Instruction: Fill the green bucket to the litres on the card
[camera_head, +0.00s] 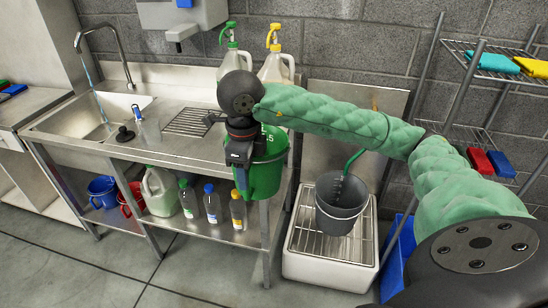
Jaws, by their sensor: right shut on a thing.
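The green bucket (266,178) is at the right end of the steel sink bench, with white marking ending in "5" near its rim. My right gripper (241,180) is at its left side, pointing down and shut, apparently on the bucket's rim. The wrist covers part of the rim, so the exact grip and the water level inside are hidden. At the far left, a tap (102,30) stands over the sink basin (75,122), with a thin stream below its spout. I cannot make out a card. My left gripper is not in view.
A dark grey bucket (340,205) stands on the grate of a low white sink (325,268), right of the bench. Two spray bottles, green-topped (233,60) and yellow-topped (275,68), stand behind my wrist.

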